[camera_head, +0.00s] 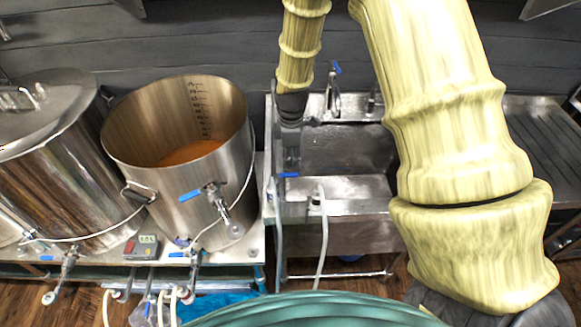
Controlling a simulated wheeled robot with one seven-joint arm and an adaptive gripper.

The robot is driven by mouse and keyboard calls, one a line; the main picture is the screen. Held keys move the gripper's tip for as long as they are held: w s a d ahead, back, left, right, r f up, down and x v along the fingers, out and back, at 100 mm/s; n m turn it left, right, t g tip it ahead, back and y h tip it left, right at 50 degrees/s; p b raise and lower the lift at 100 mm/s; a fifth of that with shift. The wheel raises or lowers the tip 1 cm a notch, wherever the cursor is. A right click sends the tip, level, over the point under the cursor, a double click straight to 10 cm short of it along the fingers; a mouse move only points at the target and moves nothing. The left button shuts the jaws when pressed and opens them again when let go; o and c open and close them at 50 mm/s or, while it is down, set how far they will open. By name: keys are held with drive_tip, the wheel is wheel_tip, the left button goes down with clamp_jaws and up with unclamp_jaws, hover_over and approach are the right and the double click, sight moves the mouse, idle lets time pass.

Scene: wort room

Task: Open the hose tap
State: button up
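A blue lever handle (287,174) is at the left front of the steel sink, just below the tip of my gripper. A pale hose hangs down close to this handle, and it may belong to the hose tap; the tap body is mostly hidden. My gripper (290,158) points down over the sink's left edge, its fingertips close to the blue handle. I cannot tell whether they touch it, or whether the fingers are open or shut. A second blue-handled tap (333,95) stands at the back of the sink.
The steel sink (345,207) has a drainboard (530,135) at right. A white hose (321,235) hangs over its front. At left stand an open pot (150,120) with orange liquid and a lidded pot (60,160), both with taps. A small scale display (142,247) sits below.

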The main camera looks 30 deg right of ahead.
sight(291, 174)
drive_tip(key=shift+s+f+p, duration=0.25)
drive_tip(key=shift+f+p, duration=0.2)
drive_tip(key=shift+f, duration=0.65)
drive_tip(key=shift+a+f+p, duration=0.1)
drive_tip(key=shift+f+p, duration=0.55)
drive_tip(key=shift+f, duration=1.2)
drive_tip(key=shift+w+f, duration=0.1)
clamp_jaws()
